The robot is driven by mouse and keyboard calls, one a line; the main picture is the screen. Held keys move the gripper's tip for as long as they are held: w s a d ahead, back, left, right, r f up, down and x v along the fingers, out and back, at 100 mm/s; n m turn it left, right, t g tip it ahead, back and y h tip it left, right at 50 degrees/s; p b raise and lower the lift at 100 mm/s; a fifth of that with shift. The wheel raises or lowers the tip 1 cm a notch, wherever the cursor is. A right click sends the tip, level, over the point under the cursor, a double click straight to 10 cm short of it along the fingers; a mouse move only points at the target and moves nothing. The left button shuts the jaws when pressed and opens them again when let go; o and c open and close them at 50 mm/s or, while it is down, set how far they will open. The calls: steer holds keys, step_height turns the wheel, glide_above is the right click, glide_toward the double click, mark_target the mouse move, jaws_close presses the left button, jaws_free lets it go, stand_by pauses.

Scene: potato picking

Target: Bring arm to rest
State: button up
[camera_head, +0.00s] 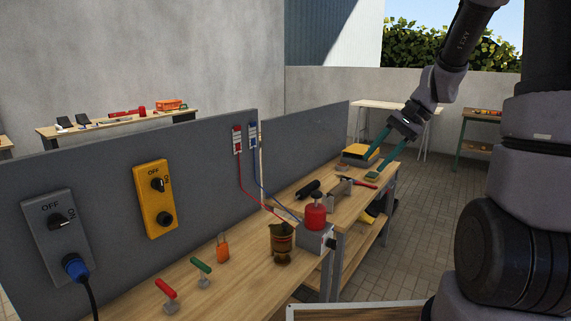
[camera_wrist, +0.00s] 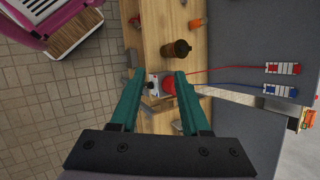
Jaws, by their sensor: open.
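My gripper (camera_head: 375,157) is at the end of my raised arm, above the far part of the wooden workbench in the head view. Its two teal fingers are spread apart and hold nothing. In the wrist view my gripper (camera_wrist: 155,80) points toward the bench, and a grey box with a red top (camera_wrist: 169,85) shows between and beyond the fingertips. The same red-topped box (camera_head: 316,228) stands on the bench in the head view, apart from my gripper.
A wooden bench (camera_head: 240,283) runs along grey panels (camera_head: 110,210). It carries a brown pot (camera_head: 282,240), an orange padlock (camera_head: 222,250), red and green handles, and tools. Paved floor (camera_head: 430,220) is clear.

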steer(key=s+r+n+t+h, duration=0.4)
steer(key=s+r+t+h, duration=0.1)
steer(key=s+r, duration=1)
steer(key=shift+s+d+t, duration=0.15)
steer(key=shift+d+t, duration=0.3)
steer(key=shift+t, duration=0.45)
steer(key=shift+r, duration=0.1)
stand_by(1.8)
